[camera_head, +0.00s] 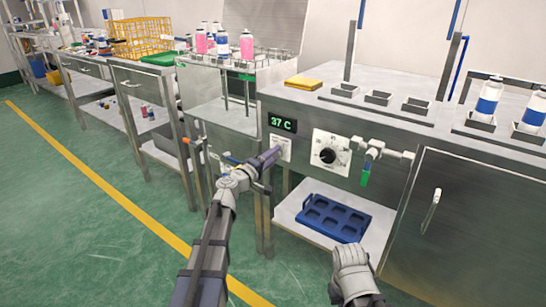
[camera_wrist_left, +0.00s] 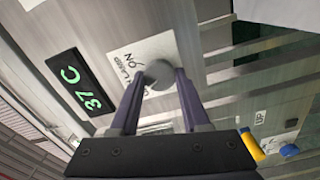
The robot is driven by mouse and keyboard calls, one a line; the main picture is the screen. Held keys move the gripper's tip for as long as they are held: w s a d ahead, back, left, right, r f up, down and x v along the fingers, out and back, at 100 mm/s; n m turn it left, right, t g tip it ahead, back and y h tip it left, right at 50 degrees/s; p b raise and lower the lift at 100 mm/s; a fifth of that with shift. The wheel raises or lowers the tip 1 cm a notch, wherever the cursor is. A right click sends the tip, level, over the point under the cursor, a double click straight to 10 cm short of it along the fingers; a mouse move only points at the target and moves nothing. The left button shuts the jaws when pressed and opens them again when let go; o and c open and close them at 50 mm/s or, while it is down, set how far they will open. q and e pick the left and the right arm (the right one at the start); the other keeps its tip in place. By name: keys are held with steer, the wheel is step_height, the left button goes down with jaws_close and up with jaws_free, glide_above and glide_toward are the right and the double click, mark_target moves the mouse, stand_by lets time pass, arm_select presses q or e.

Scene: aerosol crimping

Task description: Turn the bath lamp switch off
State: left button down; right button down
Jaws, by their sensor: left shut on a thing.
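The bath lamp switch (camera_wrist_left: 158,73) is a grey lever with a rounded tip on a white plate (camera_wrist_left: 135,54); words on the plate include "LAMP" and "ON". In the head view the plate (camera_head: 286,145) is on the steel bench front, below the green "37 C" display (camera_head: 283,123). My left gripper (camera_head: 275,155) reaches the plate from the lower left. In the left wrist view its two purple fingers (camera_wrist_left: 157,80) are shut on the lever tip, one on each side. The fingers partly hide the switch in the head view. My right gripper's fingers do not show.
Right of the switch are a black dial (camera_head: 328,156) and a tap with a green end (camera_head: 366,172). A blue tray (camera_head: 333,217) lies on the shelf below. My right arm (camera_head: 352,270) is at the lower right. Green floor is open on the left.

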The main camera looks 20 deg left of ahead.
arm_select(q)
steer(key=shift+n, duration=0.6)
steer(key=shift+c, duration=1.9)
jaws_free()
steer(key=v, duration=0.7)
steer(key=shift+s+a, duration=0.15)
steer(key=shift+s, duration=0.2)
